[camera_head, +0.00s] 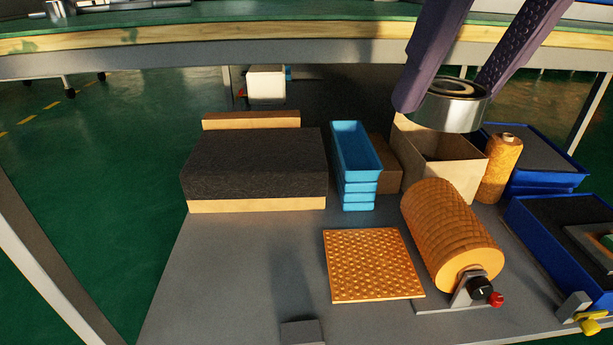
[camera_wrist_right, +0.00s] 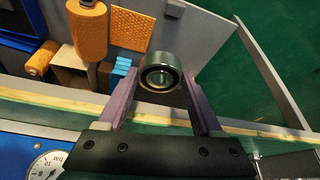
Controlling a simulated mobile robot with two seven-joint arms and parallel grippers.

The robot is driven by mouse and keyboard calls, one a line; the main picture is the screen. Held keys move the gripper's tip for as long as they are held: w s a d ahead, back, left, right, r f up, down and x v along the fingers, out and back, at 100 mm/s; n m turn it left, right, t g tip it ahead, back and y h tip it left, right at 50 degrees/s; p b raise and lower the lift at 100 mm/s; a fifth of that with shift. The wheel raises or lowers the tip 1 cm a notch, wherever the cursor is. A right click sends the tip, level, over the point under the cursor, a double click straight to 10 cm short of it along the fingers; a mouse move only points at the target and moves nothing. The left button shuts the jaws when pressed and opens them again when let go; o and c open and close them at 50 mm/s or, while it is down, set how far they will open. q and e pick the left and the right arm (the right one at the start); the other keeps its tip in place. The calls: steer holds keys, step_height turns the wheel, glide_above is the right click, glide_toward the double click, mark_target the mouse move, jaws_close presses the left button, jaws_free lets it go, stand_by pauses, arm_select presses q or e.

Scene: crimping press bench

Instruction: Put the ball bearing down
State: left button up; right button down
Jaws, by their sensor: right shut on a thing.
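The ball bearing (camera_head: 449,104) is a shiny steel ring with a dark inner race. My right gripper (camera_head: 440,98) is shut on it, with one purple finger on each side. In the head view it hangs in the air, in front of the open cardboard box from this angle. In the right wrist view the bearing (camera_wrist_right: 161,73) sits between the fingertips of the right gripper (camera_wrist_right: 160,85), its open bore facing the camera. My left gripper is not in view.
A grey lower shelf (camera_head: 220,270) holds a black foam block (camera_head: 255,160), stacked blue trays (camera_head: 356,150), a cardboard box (camera_head: 468,172), an orange textured mat (camera_head: 372,265), an orange roll (camera_head: 447,230) and blue bins (camera_head: 520,215). The shelf's front left is clear. A green bench top (camera_head: 300,20) lies beyond.

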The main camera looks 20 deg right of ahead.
steer(key=shift+a+f, duration=0.1)
steer(key=shift+f, duration=0.7)
steer(key=shift+a+r, duration=0.15)
steer(key=shift+r, duration=0.1)
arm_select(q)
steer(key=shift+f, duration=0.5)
arm_select(e)
steer(key=shift+f, duration=0.1)
